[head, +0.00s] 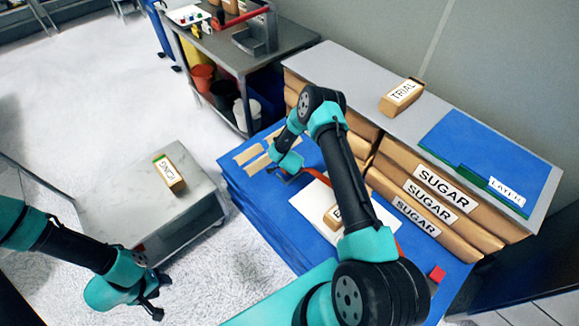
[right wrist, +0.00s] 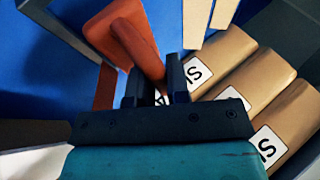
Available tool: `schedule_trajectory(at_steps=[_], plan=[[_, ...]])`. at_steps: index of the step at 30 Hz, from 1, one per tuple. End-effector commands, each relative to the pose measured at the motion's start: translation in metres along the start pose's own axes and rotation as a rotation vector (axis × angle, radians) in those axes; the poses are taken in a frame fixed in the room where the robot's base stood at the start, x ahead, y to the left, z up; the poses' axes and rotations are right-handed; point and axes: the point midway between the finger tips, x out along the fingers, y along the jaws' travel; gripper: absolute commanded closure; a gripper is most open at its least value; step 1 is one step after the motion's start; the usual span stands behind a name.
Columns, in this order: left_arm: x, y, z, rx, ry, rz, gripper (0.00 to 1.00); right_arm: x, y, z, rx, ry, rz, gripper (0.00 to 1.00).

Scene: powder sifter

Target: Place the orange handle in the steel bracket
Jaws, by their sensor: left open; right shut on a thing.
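My right gripper (head: 286,172) is low over the blue work surface at the middle of the head view. In the right wrist view its two fingers (right wrist: 157,88) are shut on the orange handle (right wrist: 135,42), whose shaft runs between them. The handle widens into a broad orange part at the upper left. In the head view a thin red-orange strip shows beside the gripper, but the arm hides most there. A grey metal edge (right wrist: 62,28) lies left of the handle; I cannot tell whether it is the steel bracket. My left gripper (head: 155,303) is open and empty at the lower left.
Stacked sugar bags (head: 420,205) stand right of my right arm, under a grey shelf (head: 355,75) with a trial box (head: 401,95). A low grey table (head: 120,205) with an icing box (head: 169,173) stands left. A cart (head: 218,45) is at the back.

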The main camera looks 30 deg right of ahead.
Motion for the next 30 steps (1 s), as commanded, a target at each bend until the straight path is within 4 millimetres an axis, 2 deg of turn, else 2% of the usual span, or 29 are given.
schedule_trajectory(at_steps=[5, 15, 28, 29, 30], plan=[[0.000, 0.000, 0.000, 0.000, 0.000, 0.000, 0.54, 0.001, 0.001, 0.001, 0.000, 0.000, 0.000, 1.00], [0.000, 0.000, 0.000, 0.000, 0.000, 0.000, 0.54, 0.028, 0.020, 0.012, -0.001, -0.001, 0.000, 1.00], [0.000, 0.000, 0.000, 0.000, 0.000, 0.000, 0.54, 0.031, 0.022, 0.013, 0.000, 0.000, 0.000, 1.00], [0.000, 0.000, 0.000, 0.000, 0.000, 0.000, 0.54, 0.031, 0.022, 0.013, 0.000, -0.001, 0.000, 0.81], [0.000, 0.000, 0.000, 0.000, 0.000, 0.000, 0.54, 0.030, 0.022, 0.013, 0.000, -0.001, 0.000, 0.77]])
